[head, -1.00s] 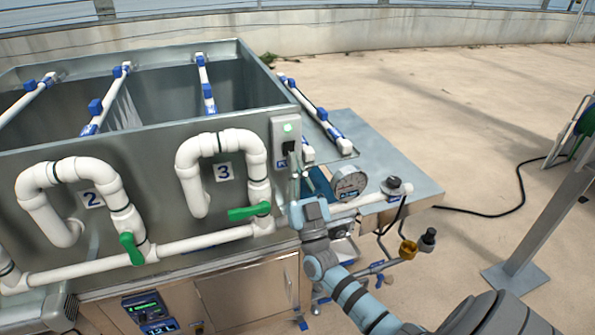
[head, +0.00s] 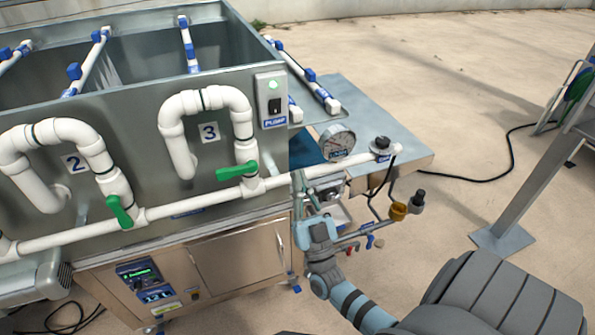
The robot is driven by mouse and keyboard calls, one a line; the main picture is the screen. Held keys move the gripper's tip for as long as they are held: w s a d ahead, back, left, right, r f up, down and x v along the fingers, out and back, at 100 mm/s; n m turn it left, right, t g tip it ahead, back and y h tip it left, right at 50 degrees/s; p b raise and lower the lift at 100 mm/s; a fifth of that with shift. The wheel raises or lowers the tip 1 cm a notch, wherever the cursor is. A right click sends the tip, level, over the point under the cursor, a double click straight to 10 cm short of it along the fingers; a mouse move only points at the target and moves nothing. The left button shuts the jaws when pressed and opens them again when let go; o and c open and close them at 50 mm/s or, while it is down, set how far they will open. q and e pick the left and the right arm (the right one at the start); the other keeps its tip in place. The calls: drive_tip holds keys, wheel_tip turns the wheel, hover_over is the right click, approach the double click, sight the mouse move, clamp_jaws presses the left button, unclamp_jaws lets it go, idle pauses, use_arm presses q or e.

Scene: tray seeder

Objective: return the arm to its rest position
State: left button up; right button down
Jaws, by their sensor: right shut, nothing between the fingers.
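My right gripper (head: 299,189) is shut and empty. It points up in front of the right end of the steel tank, close to the white pipe, with the wrist and arm coming up from the lower right. From this view I cannot tell whether it touches the pipe. The pump switch box (head: 271,101) stands above and left of it, with a lit green light and a black rocker. My left gripper does not show.
The steel tank (head: 119,148) has pipe loops marked 2 and 3, with green valve handles (head: 237,172). A pressure gauge (head: 337,142) and a steel side shelf (head: 385,128) lie to the right. A grey post (head: 528,190) stands farther right. Open floor lies between.

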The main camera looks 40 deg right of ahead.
drive_tip(key=shift+w, duration=0.1)
idle(0.3)
drive_tip(key=w+a+f+n+g+y, duration=0.1)
drive_tip(key=w+f+n+g+y, duration=0.15)
drive_tip(key=f, duration=0.65)
drive_tip(key=w+a+f+n+g+y, duration=0.1)
drive_tip(key=w+f+g+y, duration=0.2)
drive_tip(key=f, duration=0.5)
drive_tip(key=s+f+g+y, duration=0.1)
drive_tip(key=s+f+g, duration=0.25)
drive_tip(key=f, duration=0.55)
drive_tip(key=s+f+g, duration=0.3)
drive_tip(key=s+f, duration=0.1)
drive_tip(key=f, duration=0.4)
drive_tip(key=s+a+f+g, duration=0.2)
drive_tip(key=s+f+g, duration=0.5)
drive_tip(key=s+f, duration=0.65)
drive_tip(key=s+a+f+g, duration=0.1)
drive_tip(key=s+f+g, duration=0.1)
drive_tip(key=s, duration=0.8)
drive_tip(key=s+a+f+g, duration=0.1)
drive_tip(key=s+f+g, duration=0.2)
drive_tip(key=s, duration=0.7)
drive_tip(key=shift+s+a+f+n+y, duration=0.25)
drive_tip(key=shift+s+f+n+y, duration=0.15)
drive_tip(key=shift+f, duration=0.2)
drive_tip(key=shift+w, duration=0.1)
